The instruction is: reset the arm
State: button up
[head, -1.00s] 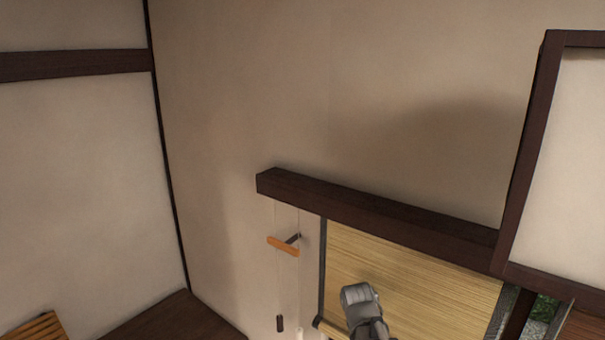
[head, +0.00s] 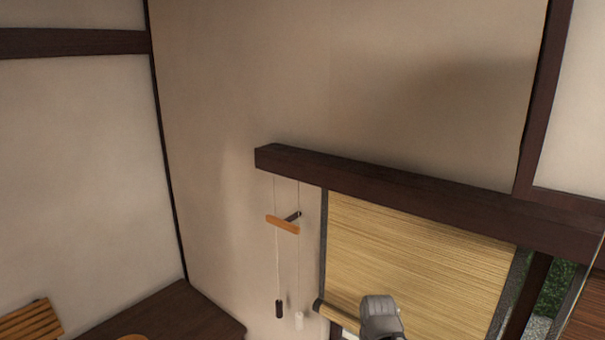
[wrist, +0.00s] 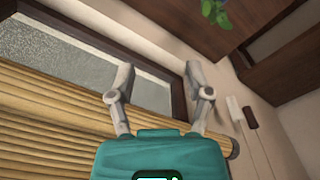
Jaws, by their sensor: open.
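In the wrist view my gripper (wrist: 160,82) is open, with its two grey fingers apart and nothing between them. Its teal body fills the bottom of that view. Behind the fingers are a bamboo blind (wrist: 60,125) and a window pane (wrist: 85,55). In the head view a grey part of my arm shows at the bottom, in front of the lower part of the blind (head: 410,260). The gripper's fingers cannot be made out there.
A dark wooden beam (head: 400,196) runs above the blind. Two pull cords with a black end (head: 279,308) and a white end (head: 299,321) hang left of it, near an orange wooden bar (head: 283,224). A slatted wooden piece (head: 30,320) is at lower left.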

notch_tip(320, 180, down, 17)
jog(key=s+b, duration=0.2)
jog(key=b, duration=1.3)
jog(key=shift+g, duration=0.3)
jog(key=shift+r, duration=0.1)
jog(key=shift+c, duration=0.6)
jog(key=shift+s, duration=0.15)
